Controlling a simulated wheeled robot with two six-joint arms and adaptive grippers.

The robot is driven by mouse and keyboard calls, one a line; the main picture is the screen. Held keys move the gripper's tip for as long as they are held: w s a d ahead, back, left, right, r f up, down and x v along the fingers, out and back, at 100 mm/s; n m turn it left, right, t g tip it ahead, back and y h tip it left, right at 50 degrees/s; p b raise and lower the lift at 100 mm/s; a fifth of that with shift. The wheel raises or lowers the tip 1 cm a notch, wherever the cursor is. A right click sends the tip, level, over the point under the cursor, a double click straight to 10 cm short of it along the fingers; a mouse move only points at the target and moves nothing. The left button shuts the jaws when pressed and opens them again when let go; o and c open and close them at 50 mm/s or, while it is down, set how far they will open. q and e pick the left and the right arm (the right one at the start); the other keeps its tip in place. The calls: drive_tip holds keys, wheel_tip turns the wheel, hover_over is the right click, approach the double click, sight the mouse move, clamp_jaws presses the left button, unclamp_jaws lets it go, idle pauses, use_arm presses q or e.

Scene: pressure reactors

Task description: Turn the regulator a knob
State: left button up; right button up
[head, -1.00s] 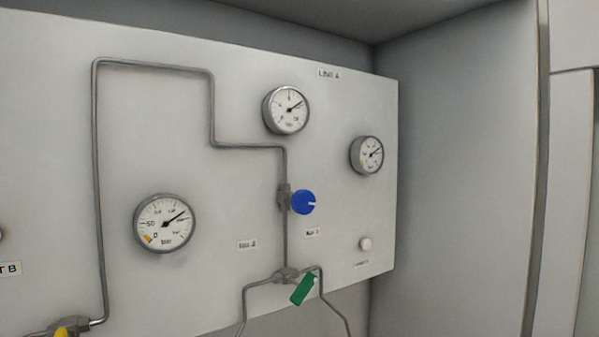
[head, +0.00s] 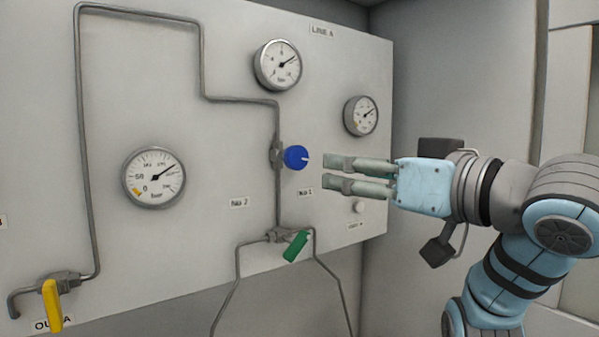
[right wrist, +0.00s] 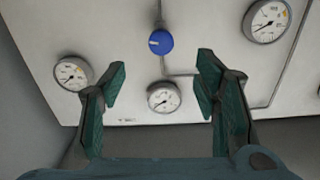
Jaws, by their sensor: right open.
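The blue regulator knob (head: 296,157) with a white pointer mark sits on a pipe on the white panel labelled LINE A. It also shows in the right wrist view (right wrist: 160,42), beyond the fingers and above the middle. My right gripper (head: 326,174) comes in from the right in the head view, its two fingers pointing left toward the knob. In the right wrist view the fingers (right wrist: 162,72) are spread wide with nothing between them. The gripper is open and apart from the knob. My left gripper is not in view.
A green valve handle (head: 296,246) is below the knob, and a yellow handle (head: 53,305) is at the lower left. Gauges (head: 278,65), (head: 361,116) and (head: 154,177) stick out from the panel. A small white button (head: 358,207) is below the right fingers.

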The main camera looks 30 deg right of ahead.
sight(300, 159)
drive_tip(key=w+p, duration=0.1)
drive_tip(key=w, duration=0.3)
drive_tip(key=w+a+p, duration=0.1)
drive_tip(key=w, duration=0.3)
drive_tip(key=w+a+p, duration=0.1)
drive_tip(key=w, duration=0.4)
drive_tip(key=shift+r, duration=0.3)
drive_tip(key=shift+w+f, duration=0.1)
drive_tip(key=shift+w, duration=0.45)
drive_tip(key=shift+c, duration=0.3)
drive_tip(key=c, duration=1.1)
drive_tip(key=shift+r+n+p, duration=0.2)
drive_tip(key=shift+n+p, duration=0.6)
drive_tip(key=shift+p, duration=0.4)
drive_tip(key=shift+f, duration=0.1)
